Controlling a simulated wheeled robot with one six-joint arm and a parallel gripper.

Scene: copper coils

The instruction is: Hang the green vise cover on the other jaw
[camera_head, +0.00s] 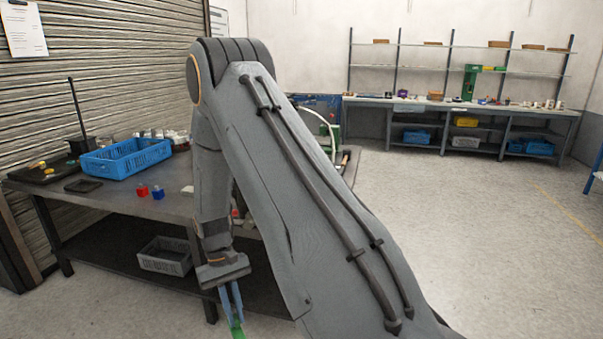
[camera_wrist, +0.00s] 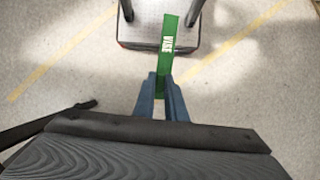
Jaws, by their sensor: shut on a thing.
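The green vise cover (camera_wrist: 167,40) is a narrow flat strip with white lettering that reads "VISE". In the wrist view it extends up the picture from between the blue fingers of my gripper (camera_wrist: 161,88), which is shut on its near end. In the head view my gripper (camera_head: 231,305) points down beside the front of the workbench, and a bit of the green cover (camera_head: 237,332) shows below it at the picture's bottom edge. I cannot make out the vise or its jaws in either view; my arm hides part of the bench.
The workbench (camera_head: 110,197) bears a blue crate (camera_head: 125,158), a red block (camera_head: 142,190) and a blue block (camera_head: 158,193). A grey crate (camera_head: 165,257) stands on its lower shelf. Shelving with a long counter (camera_head: 450,106) lines the back wall. The floor at right is clear.

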